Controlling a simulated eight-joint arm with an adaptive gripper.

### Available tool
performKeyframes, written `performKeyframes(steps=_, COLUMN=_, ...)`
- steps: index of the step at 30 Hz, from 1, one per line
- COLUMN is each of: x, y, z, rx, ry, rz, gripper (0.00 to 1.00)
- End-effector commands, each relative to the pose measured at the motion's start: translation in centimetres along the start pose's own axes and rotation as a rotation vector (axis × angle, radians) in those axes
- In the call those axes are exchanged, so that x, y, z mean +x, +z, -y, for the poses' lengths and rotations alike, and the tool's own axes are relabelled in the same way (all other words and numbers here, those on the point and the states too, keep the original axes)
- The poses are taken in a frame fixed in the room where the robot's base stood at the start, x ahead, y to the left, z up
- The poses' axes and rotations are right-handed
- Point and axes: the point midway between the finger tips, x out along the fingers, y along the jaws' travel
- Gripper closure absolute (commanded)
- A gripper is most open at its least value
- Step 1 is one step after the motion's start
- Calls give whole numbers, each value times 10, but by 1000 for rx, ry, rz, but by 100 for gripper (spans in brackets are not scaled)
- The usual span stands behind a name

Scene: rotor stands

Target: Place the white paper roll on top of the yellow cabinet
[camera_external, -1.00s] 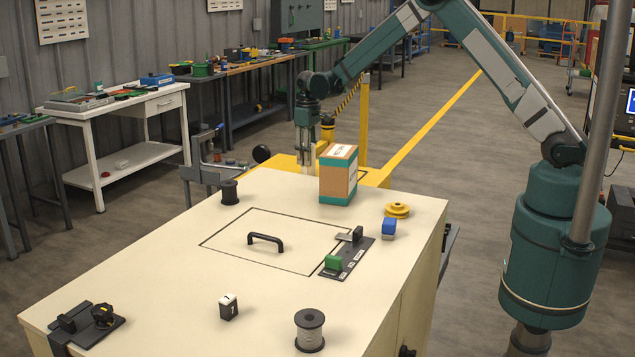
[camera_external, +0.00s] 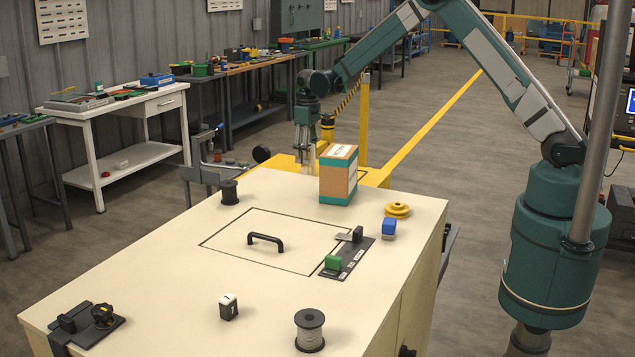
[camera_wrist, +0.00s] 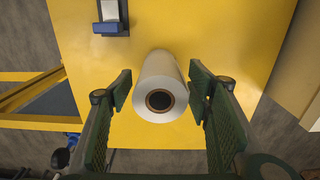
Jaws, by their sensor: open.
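The white paper roll (camera_wrist: 173,65) is on the yellow cabinet top (camera_wrist: 225,25) in the wrist view, with its dark hollow core facing the camera. My gripper (camera_wrist: 160,85) is open, with one green finger on each side of the roll and a visible gap on both sides. In the external view my gripper (camera_external: 306,150) is low over the yellow cabinet (camera_external: 372,178), behind the cardboard box. The roll cannot be made out clearly there.
A cardboard box (camera_external: 338,175) stands on the cream bench (camera_external: 190,270) close to my gripper. A blue-and-white item (camera_wrist: 111,20) is on the yellow top beyond the roll. Dark spools (camera_external: 229,192), a yellow pulley (camera_external: 397,210) and a black handle (camera_external: 266,238) are on the bench.

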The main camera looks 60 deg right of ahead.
Motion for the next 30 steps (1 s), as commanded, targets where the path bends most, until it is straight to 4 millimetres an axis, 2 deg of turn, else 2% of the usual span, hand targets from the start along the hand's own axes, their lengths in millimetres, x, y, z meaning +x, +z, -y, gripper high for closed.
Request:
performKeyframes(steps=18, x=-90, y=0, z=0, rx=0, ry=0, rz=0, gripper=50)
performKeyframes(steps=24, x=-108, y=0, z=0, rx=0, ry=0, rz=0, gripper=50)
performKeyframes(steps=30, x=-114, y=0, z=0, rx=0, ry=0, rz=0, gripper=50)
